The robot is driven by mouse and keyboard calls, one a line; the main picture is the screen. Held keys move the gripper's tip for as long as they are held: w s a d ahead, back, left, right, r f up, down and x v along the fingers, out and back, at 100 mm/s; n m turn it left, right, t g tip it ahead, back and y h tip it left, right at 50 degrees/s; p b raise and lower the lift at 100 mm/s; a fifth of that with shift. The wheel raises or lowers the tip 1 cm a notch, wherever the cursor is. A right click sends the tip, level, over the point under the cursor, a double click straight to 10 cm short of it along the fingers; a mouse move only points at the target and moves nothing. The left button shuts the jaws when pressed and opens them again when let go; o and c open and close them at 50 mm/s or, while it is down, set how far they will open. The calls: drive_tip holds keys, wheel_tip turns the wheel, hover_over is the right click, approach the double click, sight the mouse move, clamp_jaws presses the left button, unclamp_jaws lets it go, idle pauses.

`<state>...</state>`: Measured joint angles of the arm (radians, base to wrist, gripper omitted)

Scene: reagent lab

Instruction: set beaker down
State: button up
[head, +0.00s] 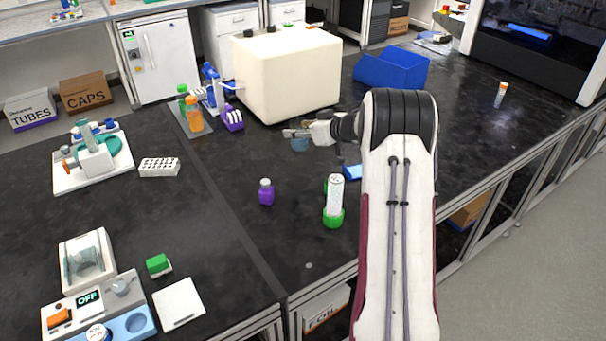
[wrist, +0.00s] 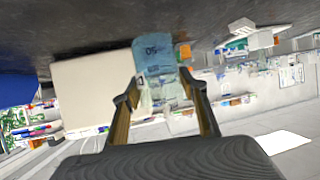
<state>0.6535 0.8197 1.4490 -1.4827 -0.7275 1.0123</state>
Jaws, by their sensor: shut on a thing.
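A clear bluish beaker (wrist: 153,55) with printed marks sits between the two fingers of my gripper (wrist: 160,84) in the wrist view. The gripper is shut on it. The wrist view is upside down, with the bench at the top, beside the beaker's base. I cannot tell whether the base touches the bench.
The cream box (head: 288,75) stands behind the gripper. A purple-handled item (head: 233,118) and an orange bottle (head: 194,115) stand to the left. A purple bottle (head: 266,192) and a green-based white cylinder (head: 334,200) stand nearer. A blue bin (head: 392,70) is behind right. Bench left of the gripper is clear.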

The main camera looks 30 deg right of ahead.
sight(308, 147)
drive_tip(key=shift+s+d+f, duration=0.2)
drive_tip(key=shift+d, duration=0.3)
drive_tip(key=shift+f, duration=3.15)
drive_tip(key=shift+f, duration=1.85)
drive_tip(key=shift+f, duration=0.15)
drive_tip(key=o, duration=1.2)
drive_tip(key=shift+o, duration=0.2)
